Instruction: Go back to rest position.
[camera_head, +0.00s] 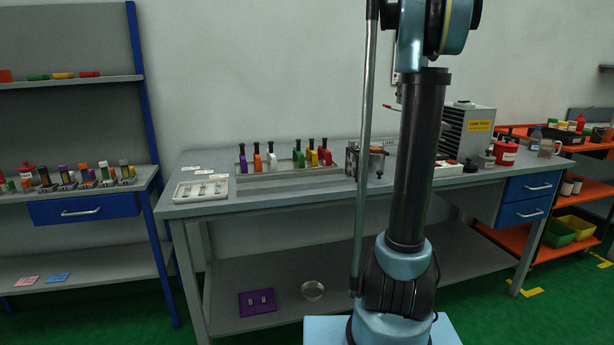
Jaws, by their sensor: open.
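My arm stands upright in the right middle of the head view, in front of the workbench (330,195). Its upper joint runs out of the top edge of the picture. My gripper is not visible in this view, so what it is near cannot be seen. The arm hides part of the bench top and the wall behind it.
A shelf unit (90,202) stands left and an orange cart (560,243) right. Green floor (480,318) shows in front.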

